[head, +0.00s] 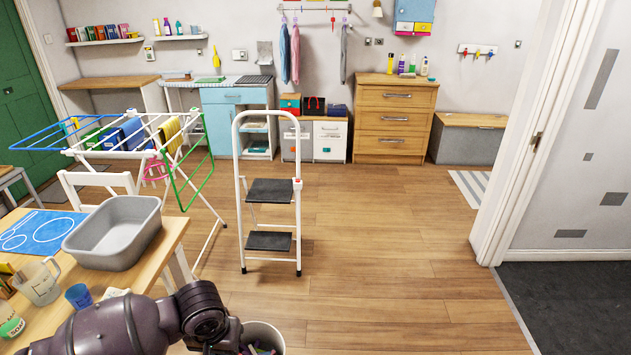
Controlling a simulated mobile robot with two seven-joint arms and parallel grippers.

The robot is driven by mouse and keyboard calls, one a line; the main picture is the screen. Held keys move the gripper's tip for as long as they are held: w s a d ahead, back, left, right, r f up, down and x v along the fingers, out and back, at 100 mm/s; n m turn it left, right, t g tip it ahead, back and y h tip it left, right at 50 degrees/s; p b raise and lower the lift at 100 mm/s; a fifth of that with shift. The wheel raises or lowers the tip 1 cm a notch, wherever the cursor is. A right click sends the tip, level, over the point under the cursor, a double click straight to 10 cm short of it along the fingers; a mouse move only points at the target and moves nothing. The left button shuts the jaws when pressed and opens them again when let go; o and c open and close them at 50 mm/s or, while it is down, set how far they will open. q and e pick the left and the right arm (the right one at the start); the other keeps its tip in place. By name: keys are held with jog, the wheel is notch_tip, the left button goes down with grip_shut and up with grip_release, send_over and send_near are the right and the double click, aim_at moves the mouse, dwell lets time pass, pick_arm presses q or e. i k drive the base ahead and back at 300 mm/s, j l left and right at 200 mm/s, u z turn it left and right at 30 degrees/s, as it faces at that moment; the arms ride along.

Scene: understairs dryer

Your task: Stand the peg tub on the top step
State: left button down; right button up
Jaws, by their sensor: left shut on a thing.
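The peg tub (273,330) is a pale round tub at the bottom edge of the head view, with several coloured pegs in it. Only its upper part shows; its base is cut off by the frame. My left gripper (238,344) is shut on the tub's left side, its fingers mostly hidden behind my wrist. The white step stool stands open on the floor beyond the tub. Its black top step (270,191) is bare, and so is the lower step (269,241). My right gripper is not in view.
A wooden table with a grey basin (115,232), a jug (38,284) and a blue cup (79,296) is at left. A drying rack (135,150) stands behind it, left of the stool. The wooden floor (390,250) right of the stool is clear.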

aim_at(272, 187)
jog(key=i, duration=1.85)
jog(key=i+u, duration=0.35)
jog(key=i, duration=0.55)
jog(key=i+j, duration=0.15)
jog(key=i, duration=0.75)
